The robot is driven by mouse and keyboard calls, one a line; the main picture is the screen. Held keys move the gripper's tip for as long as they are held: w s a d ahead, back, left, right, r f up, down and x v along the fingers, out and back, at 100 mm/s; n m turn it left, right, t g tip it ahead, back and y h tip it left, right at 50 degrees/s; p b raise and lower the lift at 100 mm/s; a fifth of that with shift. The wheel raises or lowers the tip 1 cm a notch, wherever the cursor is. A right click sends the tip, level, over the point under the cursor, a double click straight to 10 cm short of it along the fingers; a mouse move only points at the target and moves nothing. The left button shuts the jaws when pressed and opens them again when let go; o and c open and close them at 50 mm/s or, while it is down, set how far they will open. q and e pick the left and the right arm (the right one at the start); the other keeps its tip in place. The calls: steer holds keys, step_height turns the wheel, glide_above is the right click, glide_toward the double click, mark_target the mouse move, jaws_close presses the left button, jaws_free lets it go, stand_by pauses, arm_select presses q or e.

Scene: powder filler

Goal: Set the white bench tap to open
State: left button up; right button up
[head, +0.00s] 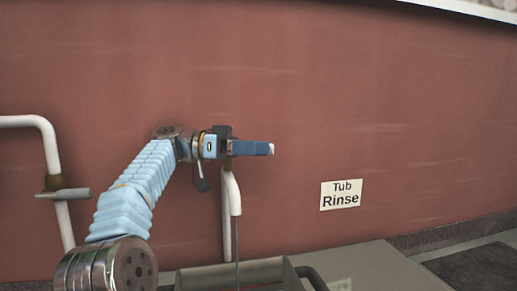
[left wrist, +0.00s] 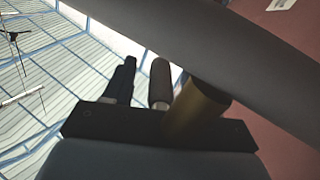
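A white tap pipe (head: 227,232) with a down-turned end stands against the red wall in the head view, its upper part hidden behind my left gripper (head: 254,148). The gripper points right. In the left wrist view, a shaded pipe (left wrist: 245,55) crosses close above the gripper, with a brass collar (left wrist: 198,112). A grey rounded handle (left wrist: 160,80) stands beside the collar, next to a dark finger (left wrist: 122,80). The other finger is not clear, so I cannot tell whether the gripper holds the handle. My right gripper is not in view.
Another white bent pipe (head: 48,145) at the left has a brass collar and a grey lever (head: 63,193) lying level. A "Tub Rinse" sign (head: 341,194) is on the wall (head: 400,110). A pale grey surface (head: 375,268) lies below.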

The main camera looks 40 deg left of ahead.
arm_select(q)
step_height(320, 180, up, 3)
steer(key=shift+f+p, duration=0.2)
steer(key=shift+p, duration=0.35)
steer(key=s+d+r+b, duration=0.1)
steer(key=s+d+r, duration=0.7)
steer(key=s+r, duration=0.2)
steer(key=shift+s+d+r+b, duration=0.25)
steer(key=shift+s+b, duration=0.15)
steer(key=shift+s, duration=0.2)
